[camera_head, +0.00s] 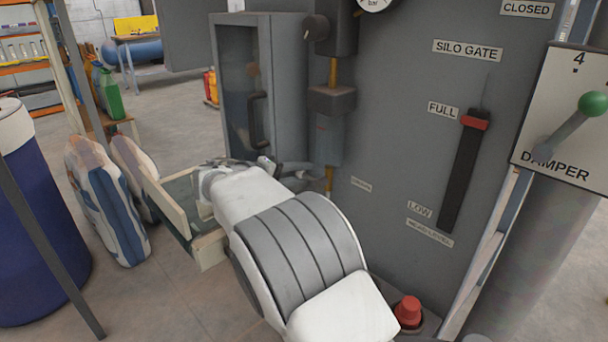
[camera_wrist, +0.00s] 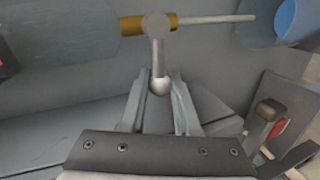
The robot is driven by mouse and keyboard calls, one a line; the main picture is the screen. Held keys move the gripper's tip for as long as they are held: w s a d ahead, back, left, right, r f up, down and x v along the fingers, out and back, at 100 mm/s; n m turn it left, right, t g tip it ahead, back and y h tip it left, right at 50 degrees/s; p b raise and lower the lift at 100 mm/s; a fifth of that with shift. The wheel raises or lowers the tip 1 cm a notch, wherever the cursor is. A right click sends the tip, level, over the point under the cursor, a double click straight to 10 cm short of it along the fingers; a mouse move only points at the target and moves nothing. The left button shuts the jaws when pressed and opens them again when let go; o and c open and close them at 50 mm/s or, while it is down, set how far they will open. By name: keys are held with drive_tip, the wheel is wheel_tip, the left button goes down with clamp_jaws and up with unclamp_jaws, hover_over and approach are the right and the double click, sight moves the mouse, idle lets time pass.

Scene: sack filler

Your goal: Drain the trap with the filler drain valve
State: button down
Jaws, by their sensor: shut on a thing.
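The drain valve shows in the wrist view as a brass body (camera_wrist: 135,26) with a round grey hub and a thin pale pipe running right. In the head view my gripper (camera_head: 290,170) is low in front of the grey panel, beneath the grey trap housing (camera_head: 331,140) and beside a brass pipe (camera_head: 329,180). My arm mostly hides the valve there.
The grey panel (camera_head: 400,120) carries a silo gate slot with a red slider (camera_head: 475,120). A damper lever with a green ball (camera_head: 592,103) is at right, and a red button (camera_head: 408,311) below. A grey cabinet (camera_head: 285,80) stands left of the trap. Sacks (camera_head: 107,205) lean farther left.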

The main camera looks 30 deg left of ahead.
drive_tip(key=shift+r, duration=0.1)
drive_tip(key=c, duration=0.6)
unclamp_jaws()
drive_tip(key=p+v, duration=0.4)
drive_tip(key=v, duration=1.3)
drive_tip(key=shift+s, duration=0.15)
drive_tip(key=shift+s+a, duration=0.1)
